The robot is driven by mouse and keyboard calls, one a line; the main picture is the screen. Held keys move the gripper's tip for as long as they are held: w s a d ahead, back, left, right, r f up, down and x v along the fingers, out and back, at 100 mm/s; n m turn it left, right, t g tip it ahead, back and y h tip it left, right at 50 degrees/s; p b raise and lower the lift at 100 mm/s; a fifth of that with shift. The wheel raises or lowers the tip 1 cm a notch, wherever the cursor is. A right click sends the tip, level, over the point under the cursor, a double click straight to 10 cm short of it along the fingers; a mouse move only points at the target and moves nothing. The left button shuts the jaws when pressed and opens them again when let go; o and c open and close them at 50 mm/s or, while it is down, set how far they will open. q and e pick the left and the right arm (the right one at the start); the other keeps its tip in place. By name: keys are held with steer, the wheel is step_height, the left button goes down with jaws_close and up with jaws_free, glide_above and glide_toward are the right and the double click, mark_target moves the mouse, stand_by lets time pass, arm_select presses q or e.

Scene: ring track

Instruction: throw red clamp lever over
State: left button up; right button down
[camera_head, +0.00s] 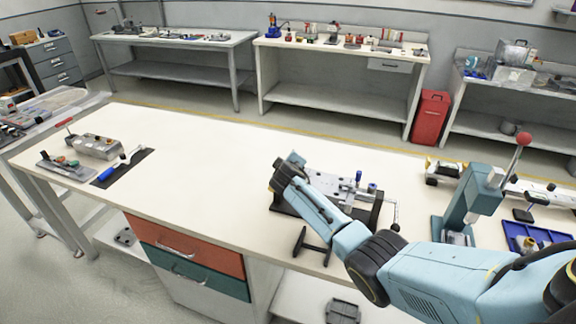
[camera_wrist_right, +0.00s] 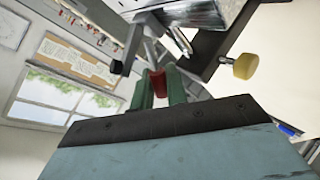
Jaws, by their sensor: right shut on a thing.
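The red clamp lever (camera_wrist_right: 157,80) shows in the right wrist view as a short red grip between two green fingers. My right gripper (camera_wrist_right: 158,90) is shut on it. In the head view my right arm reaches in from the right, with its wrist over the left end of a grey clamping fixture (camera_head: 338,182) on the bench; the lever and fingertips cannot be made out there. The fixture has blue-topped parts and a crank at its right. In the wrist view, a metal block and a yellow knob (camera_wrist_right: 245,66) lie close beyond the fingers. My left gripper is out of view.
A green press (camera_head: 474,195) with a red ball handle stands right of the fixture, beside a blue tray (camera_head: 535,238). A grey device (camera_head: 96,146) and a blue-handled tool (camera_head: 107,174) lie at the bench's left. The bench middle (camera_head: 210,160) is clear.

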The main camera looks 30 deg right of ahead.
steer(key=shift+f, duration=0.15)
steer(key=c, duration=1.5)
jaws_free()
steer(key=shift+s, duration=0.1)
steer(key=shift+o, duration=0.2)
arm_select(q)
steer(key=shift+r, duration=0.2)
arm_select(e)
steer(key=shift+a, duration=0.2)
